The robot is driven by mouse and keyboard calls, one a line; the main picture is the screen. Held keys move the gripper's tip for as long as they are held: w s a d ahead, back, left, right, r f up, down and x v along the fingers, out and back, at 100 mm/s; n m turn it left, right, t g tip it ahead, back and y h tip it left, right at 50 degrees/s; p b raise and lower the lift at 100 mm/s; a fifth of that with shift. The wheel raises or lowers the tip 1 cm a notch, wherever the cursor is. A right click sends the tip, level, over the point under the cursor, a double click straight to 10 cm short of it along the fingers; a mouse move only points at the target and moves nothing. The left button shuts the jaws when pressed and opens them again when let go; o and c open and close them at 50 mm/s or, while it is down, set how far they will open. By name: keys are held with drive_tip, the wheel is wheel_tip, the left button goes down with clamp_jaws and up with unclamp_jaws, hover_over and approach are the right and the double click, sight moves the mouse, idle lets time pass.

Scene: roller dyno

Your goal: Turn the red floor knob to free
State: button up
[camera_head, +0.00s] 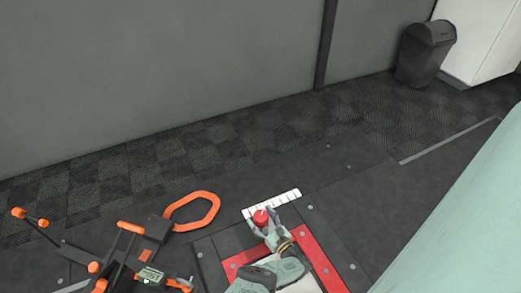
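The red floor knob (260,216) is low in the middle of the head view, near a white marked strip on the dark floor plate. My gripper (262,220) reaches down to it from the lower right, with its grey fingers around the knob's sides. The fingers and hand hide the knob's lower part. Whether the fingers touch the knob is too small to tell. The knob's pointer is not visible.
The white strip with dark marks (285,201) lies just behind the knob. A red frame (318,262) borders a floor opening below it. An orange-and-black device with a small display (152,275) stands at left, with an orange loop handle (212,207). A dark bin (424,52) stands far right.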

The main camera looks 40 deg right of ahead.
drive_tip(key=c, duration=1)
